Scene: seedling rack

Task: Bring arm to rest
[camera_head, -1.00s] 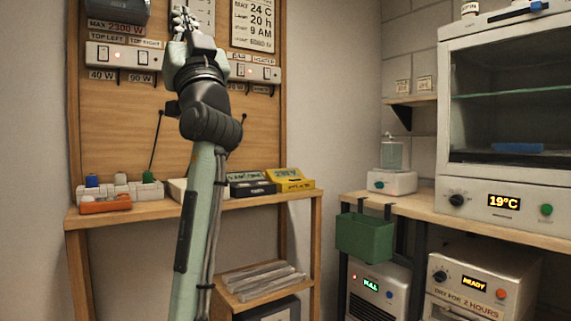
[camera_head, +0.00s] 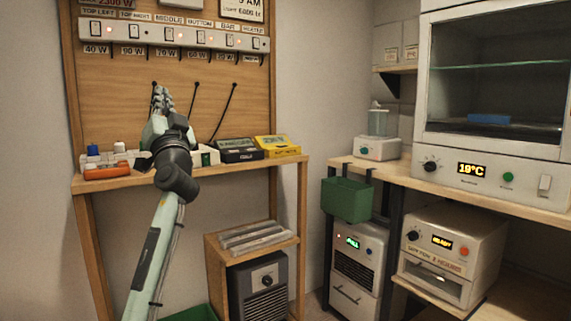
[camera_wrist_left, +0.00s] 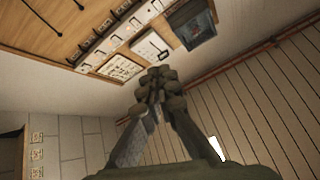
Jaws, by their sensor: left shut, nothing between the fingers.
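My left gripper (camera_head: 160,97) is raised in front of the wooden panel (camera_head: 210,85), above the small shelf (camera_head: 225,166). Its fingers point upward and are shut with nothing between them. In the left wrist view the closed fingertips (camera_wrist_left: 158,82) show against the wall and ceiling, apart from the panel. My left arm comes up from the bottom of the head view and hides part of the shelf. My right gripper is in neither view.
A switch strip (camera_head: 175,33) with several switches crosses the panel. An orange device (camera_head: 107,171), a black box (camera_head: 238,150) and a yellow box (camera_head: 276,144) are on the shelf. A green bin (camera_head: 347,199) hangs from the right bench, beside a glass-fronted cabinet (camera_head: 470,170).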

